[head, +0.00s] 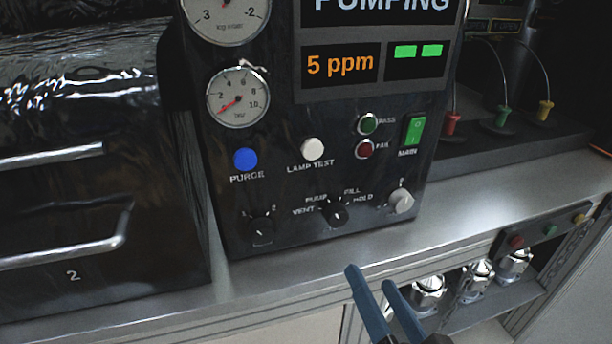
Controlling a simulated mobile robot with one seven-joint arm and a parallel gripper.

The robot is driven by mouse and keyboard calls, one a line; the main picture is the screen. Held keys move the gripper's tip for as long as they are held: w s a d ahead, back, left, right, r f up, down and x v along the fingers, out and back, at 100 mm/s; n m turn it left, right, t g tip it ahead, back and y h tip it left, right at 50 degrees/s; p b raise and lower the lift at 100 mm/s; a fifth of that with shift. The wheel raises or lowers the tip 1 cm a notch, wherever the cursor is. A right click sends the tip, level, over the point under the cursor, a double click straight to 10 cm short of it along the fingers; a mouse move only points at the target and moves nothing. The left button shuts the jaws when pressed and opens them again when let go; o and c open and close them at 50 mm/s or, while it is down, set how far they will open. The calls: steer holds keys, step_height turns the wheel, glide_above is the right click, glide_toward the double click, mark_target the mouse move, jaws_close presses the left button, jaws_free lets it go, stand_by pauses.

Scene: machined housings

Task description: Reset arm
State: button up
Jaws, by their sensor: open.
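My gripper (371,287) shows at the bottom of the head view, with two blue fingers apart and nothing between them. It is in front of the bench's front edge, below the control panel. The black control panel (285,205) stands on the metal bench and reads "PUMPING" and "5 ppm". It has a blue PURGE button (245,159), a white LAMP TEST button (313,149), a green MAIN switch (414,130) and a middle selector knob (336,214) marked VENT, PUMP, FILL and HOLD. My gripper touches none of these controls.
A black cabinet with metal handles (75,252), marked 2, stands at left. Several shiny metal fittings (428,291) sit on a low shelf right of my gripper. Red, green and yellow connectors (502,117) with wires stand at upper right. The bench top (460,205) before the panel is clear.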

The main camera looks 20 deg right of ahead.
steer(key=w+a+r+n+t+p, duration=0.2)
steer(key=w+a+r, duration=0.1)
steer(key=r, duration=0.7)
steer(key=w+a+r+n+t+p, duration=0.2)
steer(key=w+a+r+n, duration=0.15)
steer(key=r, duration=0.65)
steer(key=s+a+r+n+t+p, duration=0.1)
steer(key=s+a+r+t, duration=0.1)
steer(key=r, duration=0.6)
steer(key=s+a+r+t+p, duration=0.1)
steer(key=a+r, duration=0.3)
steer(key=r, duration=0.4)
steer(key=s+a+r+n+t+p, duration=0.1)
steer(key=s+a+r+t, duration=0.2)
steer(key=r, duration=0.5)
steer(key=shift+a+n, duration=0.35)
